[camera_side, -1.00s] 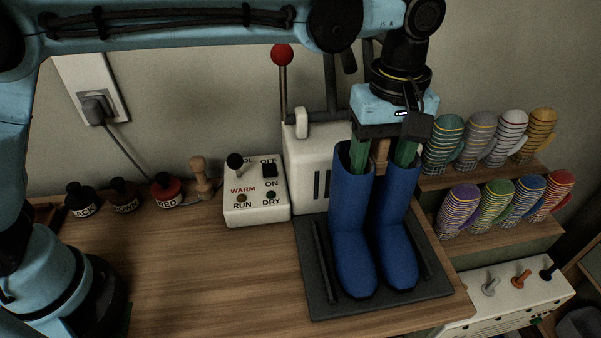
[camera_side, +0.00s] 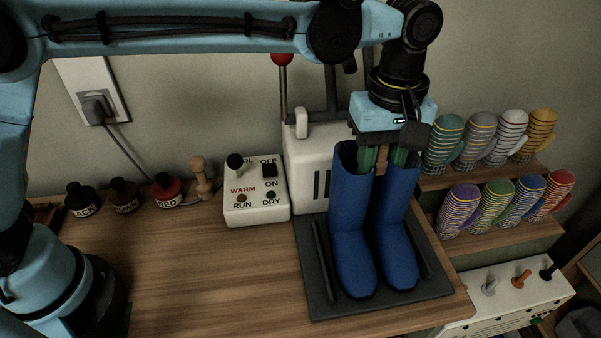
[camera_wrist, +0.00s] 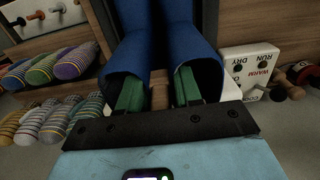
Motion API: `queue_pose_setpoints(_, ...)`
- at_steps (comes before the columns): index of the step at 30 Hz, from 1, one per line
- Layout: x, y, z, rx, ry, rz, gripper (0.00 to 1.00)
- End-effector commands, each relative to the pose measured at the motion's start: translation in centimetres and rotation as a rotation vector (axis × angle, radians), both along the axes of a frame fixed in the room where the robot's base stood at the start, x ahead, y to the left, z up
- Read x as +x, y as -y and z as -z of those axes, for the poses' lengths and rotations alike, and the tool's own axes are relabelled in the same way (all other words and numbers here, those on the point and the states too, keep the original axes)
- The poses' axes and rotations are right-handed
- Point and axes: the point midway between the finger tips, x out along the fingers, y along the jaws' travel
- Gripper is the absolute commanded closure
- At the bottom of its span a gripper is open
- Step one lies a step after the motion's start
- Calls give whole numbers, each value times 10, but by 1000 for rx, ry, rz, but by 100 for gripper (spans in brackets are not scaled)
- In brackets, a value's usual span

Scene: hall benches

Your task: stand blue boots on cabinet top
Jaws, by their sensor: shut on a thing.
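The pair of blue boots (camera_side: 352,230) stands upright, side by side, on a dark mat (camera_side: 322,296) on the wooden bench top. My gripper (camera_side: 384,158) is above them, pointing down. One green finger reaches into the top of each boot, and the jaws are shut on the boots' facing walls. In the wrist view the fingers of my gripper (camera_wrist: 158,92) enter the two openings of the boots (camera_wrist: 188,45), with a brown wooden piece (camera_wrist: 160,90) between them. The fingertips are hidden inside. I cannot make out a cabinet top for certain.
A white machine (camera_side: 309,165) with a red-knobbed lever stands close behind the boots. A control box (camera_side: 256,193) and small bottles (camera_side: 165,190) are to the left. Striped mitten-like items (camera_side: 497,200) fill stepped shelves on the right. The bench's front left is clear.

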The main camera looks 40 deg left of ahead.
Motion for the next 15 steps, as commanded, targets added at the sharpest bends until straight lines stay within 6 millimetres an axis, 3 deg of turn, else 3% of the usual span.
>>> queue_pose_setpoints(15, 0, 0, -11, 0, 0, 0, 100)
